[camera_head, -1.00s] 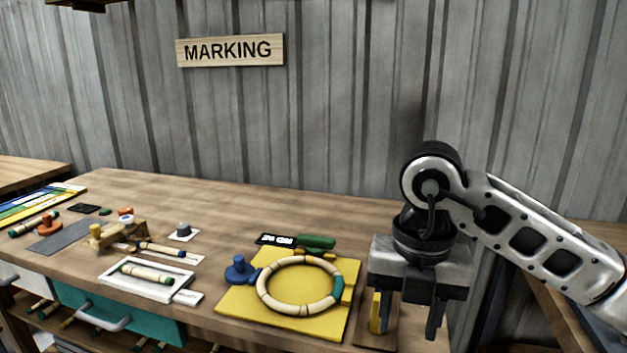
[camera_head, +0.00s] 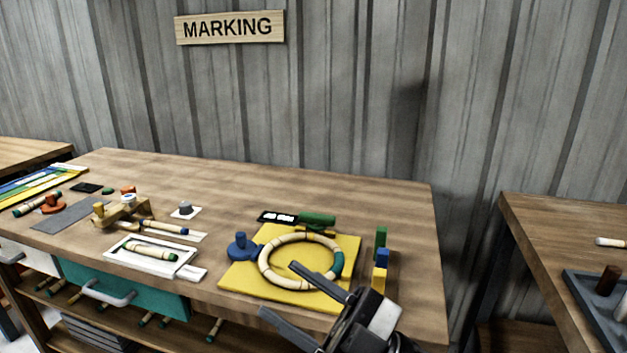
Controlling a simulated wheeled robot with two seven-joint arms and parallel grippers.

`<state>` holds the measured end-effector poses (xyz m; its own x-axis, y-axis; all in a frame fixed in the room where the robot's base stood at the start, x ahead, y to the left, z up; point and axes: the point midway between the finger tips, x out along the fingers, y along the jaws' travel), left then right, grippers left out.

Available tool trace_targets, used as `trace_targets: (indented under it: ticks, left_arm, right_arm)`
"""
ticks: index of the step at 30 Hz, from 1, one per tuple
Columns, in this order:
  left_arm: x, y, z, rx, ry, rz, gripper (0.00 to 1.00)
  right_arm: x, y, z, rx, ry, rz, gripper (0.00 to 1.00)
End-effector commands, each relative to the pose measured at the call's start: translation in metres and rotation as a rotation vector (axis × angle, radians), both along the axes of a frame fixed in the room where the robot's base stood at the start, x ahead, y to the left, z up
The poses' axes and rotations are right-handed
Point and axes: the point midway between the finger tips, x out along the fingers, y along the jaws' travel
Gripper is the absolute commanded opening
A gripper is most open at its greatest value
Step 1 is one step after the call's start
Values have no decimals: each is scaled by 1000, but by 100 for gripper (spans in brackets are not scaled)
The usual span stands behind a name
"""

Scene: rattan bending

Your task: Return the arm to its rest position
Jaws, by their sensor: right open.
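My right gripper (camera_head: 292,292) is at the bottom of the head view, in front of the workbench's near edge. Its two dark fingers are spread apart with nothing between them. One finger overlaps the lower part of the rattan ring in the picture; I cannot tell the gap in depth. The rattan ring (camera_head: 268,252), cream with a green section, lies on the yellow board (camera_head: 240,281). My left gripper is not in view.
The wooden workbench (camera_head: 350,202) holds a blue knob piece (camera_head: 241,248), a green piece (camera_head: 317,219), a white tray (camera_head: 125,258) and a small block rack (camera_head: 381,259) at its right. Another table (camera_head: 560,230) stands at the right, past a gap.

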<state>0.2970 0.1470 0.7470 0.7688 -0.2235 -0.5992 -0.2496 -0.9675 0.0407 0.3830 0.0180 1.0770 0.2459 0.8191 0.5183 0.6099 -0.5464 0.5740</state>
Motion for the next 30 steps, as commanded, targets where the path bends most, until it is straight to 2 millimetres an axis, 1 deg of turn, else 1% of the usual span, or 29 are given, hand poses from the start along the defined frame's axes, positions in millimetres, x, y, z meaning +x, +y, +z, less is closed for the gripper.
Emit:
trace_targets:
  ticks: [1,2,3,5,6,8,9,11,12,15,18,21,24,30]
  left_arm:
    - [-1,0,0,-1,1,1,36]
    - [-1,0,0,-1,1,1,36]
    - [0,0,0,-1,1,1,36]
    - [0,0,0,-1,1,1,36]
    - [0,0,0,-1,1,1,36]
    - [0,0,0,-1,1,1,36]
    - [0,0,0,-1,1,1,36]
    - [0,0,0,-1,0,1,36]
    - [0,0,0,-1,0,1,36]
    - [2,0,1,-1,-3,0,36]
    - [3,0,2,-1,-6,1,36]
    - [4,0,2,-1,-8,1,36]
    - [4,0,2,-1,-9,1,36]
    - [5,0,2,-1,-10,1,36]
  right_arm:
    - [17,-21,-25,63,163,-147,43]
    - [26,-34,-42,85,254,-234,43]
    - [34,-51,-66,100,372,-339,43]
    - [39,-75,-106,96,536,-470,43]
    - [37,-89,-133,84,642,-545,43]
    - [28,-108,-174,51,795,-641,43]
    - [19,-119,-200,24,892,-694,43]
    - [0,-133,-235,-21,1027,-756,43]
    - [-13,-141,-255,-53,1106,-788,43]
    - [-45,-154,-294,-122,1269,-836,43]
    - [-69,-161,-317,-173,1374,-857,43]
    - [-82,-164,-327,-199,1424,-864,43]
    - [-85,-165,-330,-206,1438,-863,43]
    - [-84,-164,-329,-205,1436,-863,43]
